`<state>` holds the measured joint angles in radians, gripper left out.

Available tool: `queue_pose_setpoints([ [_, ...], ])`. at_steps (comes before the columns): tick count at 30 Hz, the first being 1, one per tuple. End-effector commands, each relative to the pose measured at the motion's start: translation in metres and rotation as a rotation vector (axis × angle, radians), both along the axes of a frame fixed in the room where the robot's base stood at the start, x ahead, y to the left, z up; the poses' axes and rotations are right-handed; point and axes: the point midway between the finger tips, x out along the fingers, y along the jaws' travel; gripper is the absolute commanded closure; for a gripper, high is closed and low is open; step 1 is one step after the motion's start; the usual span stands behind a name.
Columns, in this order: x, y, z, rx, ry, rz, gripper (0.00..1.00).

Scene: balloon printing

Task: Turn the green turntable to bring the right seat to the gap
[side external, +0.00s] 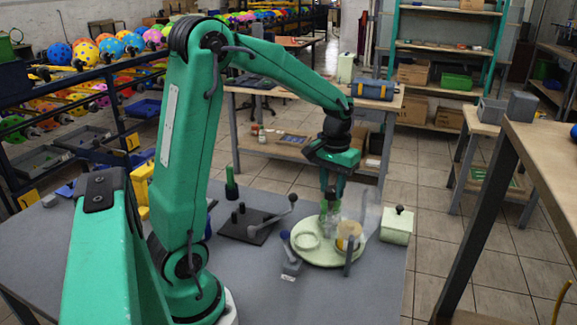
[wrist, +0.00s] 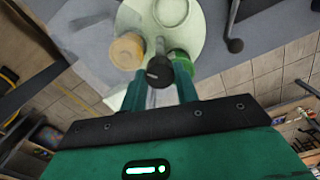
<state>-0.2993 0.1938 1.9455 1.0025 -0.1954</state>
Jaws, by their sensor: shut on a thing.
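The pale green turntable (side external: 325,257) lies on the grey table; it also fills the top middle of the wrist view (wrist: 203,42). It bears an empty-looking ring seat (side external: 306,241), a tan round piece (side external: 352,230) and a green round piece (wrist: 180,57). The ring shows in the wrist view (wrist: 171,11). My gripper (side external: 333,202) is over the far side of the disc, fingers pointing down. In the wrist view my gripper (wrist: 160,80) is shut on a dark knob (wrist: 159,70) on a grey stem. The knob is hard to make out from the side.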

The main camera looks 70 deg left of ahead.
Motion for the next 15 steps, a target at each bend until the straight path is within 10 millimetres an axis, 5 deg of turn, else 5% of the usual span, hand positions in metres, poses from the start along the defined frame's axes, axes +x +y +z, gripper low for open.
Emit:
queue_pose_setpoints([
  [15, 0.0, 0.0001, 0.0014, 0.001, -0.001, 0.258, 1.0],
])
